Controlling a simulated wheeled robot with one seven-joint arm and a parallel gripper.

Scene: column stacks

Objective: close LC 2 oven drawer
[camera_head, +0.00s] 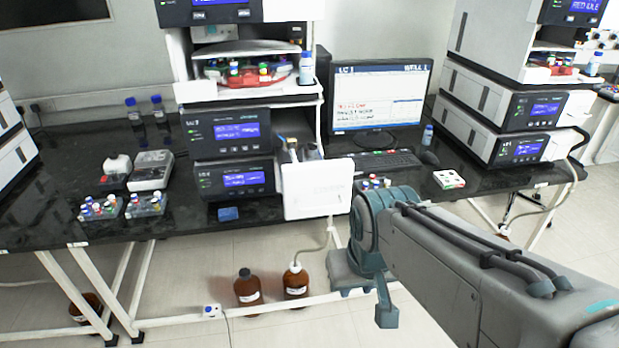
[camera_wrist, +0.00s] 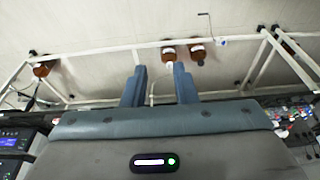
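A white drawer front (camera_head: 318,188) stands pulled out to the right of the left-hand instrument stack (camera_head: 228,130), with small fittings showing in the gap behind it. Another instrument stack (camera_head: 500,130) stands at the right, with a white panel (camera_head: 572,106) beside it. The labels are too small to tell for certain which stack is LC 2. My gripper (camera_head: 387,312) points down in front of the bench, to the right of and below the pulled-out drawer front. In the wrist view its two fingers (camera_wrist: 160,82) are apart with nothing between them. No drawer shows clearly in the wrist view.
A monitor (camera_head: 380,95) and keyboard (camera_head: 375,162) stand on the dark bench (camera_head: 55,205) between the stacks. Vial racks (camera_head: 146,204) lie at the left and a small white box (camera_head: 449,179) at the right. Brown bottles (camera_head: 248,288) stand below the bench.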

